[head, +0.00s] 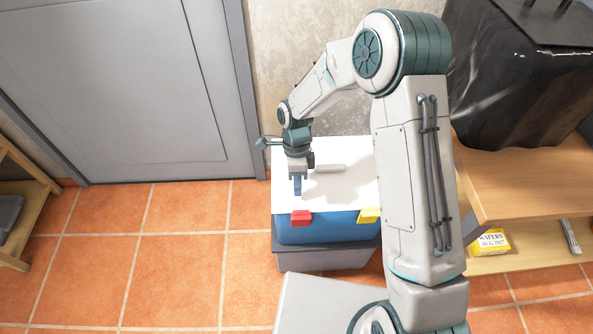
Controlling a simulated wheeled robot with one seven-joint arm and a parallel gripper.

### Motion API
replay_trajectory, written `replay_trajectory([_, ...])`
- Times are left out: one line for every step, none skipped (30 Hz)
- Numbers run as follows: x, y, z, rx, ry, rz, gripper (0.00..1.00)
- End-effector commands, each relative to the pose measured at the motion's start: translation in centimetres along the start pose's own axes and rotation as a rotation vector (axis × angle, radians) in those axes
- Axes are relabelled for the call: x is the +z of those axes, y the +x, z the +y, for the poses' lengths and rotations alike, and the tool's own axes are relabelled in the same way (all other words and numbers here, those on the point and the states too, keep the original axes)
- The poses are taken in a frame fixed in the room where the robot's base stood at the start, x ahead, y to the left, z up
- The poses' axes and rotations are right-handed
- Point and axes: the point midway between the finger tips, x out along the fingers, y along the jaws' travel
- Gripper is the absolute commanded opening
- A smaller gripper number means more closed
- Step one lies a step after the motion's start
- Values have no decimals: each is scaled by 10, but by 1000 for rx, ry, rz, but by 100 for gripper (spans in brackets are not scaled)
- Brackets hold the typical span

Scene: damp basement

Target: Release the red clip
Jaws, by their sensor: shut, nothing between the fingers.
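The red clip (301,218) sits on the front edge of a blue box (318,233) with a white lid (345,205), left of the middle of that edge. My gripper (298,191) points down over the lid, just behind the red clip in the picture. Its fingers look closed together with nothing between them. I cannot tell whether the fingertips touch the lid. A yellow clip (369,215) sits further right on the same edge, partly hidden by my arm. A pale handle (330,168) lies across the lid's middle.
The box stands on a grey base (322,257). A wooden shelf (530,195) with a black bag (515,75) and a yellow packet (491,242) is at right. A grey door (115,80) is behind left. The tiled floor (180,265) at left is clear.

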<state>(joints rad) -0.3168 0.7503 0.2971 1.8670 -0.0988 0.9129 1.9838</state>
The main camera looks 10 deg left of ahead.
Motion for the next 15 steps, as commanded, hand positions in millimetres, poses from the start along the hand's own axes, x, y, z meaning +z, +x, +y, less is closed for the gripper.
replay_trajectory([0,14,0,5,0,-1,0])
replay_trajectory([0,15,4,3,-1,-1,0])
replay_trajectory([0,15,10,1,-1,-1,0])
replay_trajectory([0,16,14,0,0,-1,0])
replay_trajectory([0,17,18,0,-1,0,0])
replay_trajectory([0,19,22,0,-2,0,0])
replay_trajectory([0,20,25,0,-2,0,0])
replay_trajectory([0,21,28,0,-1,-1,0])
replay_trajectory([0,22,30,0,0,-1,0])
replay_trajectory([0,23,32,0,1,-1,0])
replay_trajectory([0,23,34,0,1,-1,0])
replay_trajectory([0,24,35,0,1,-1,0])
replay_trajectory([0,24,36,0,1,-1,0])
replay_trajectory([0,24,37,-1,0,-1,0])
replay_trajectory([0,24,37,-1,0,-1,0])
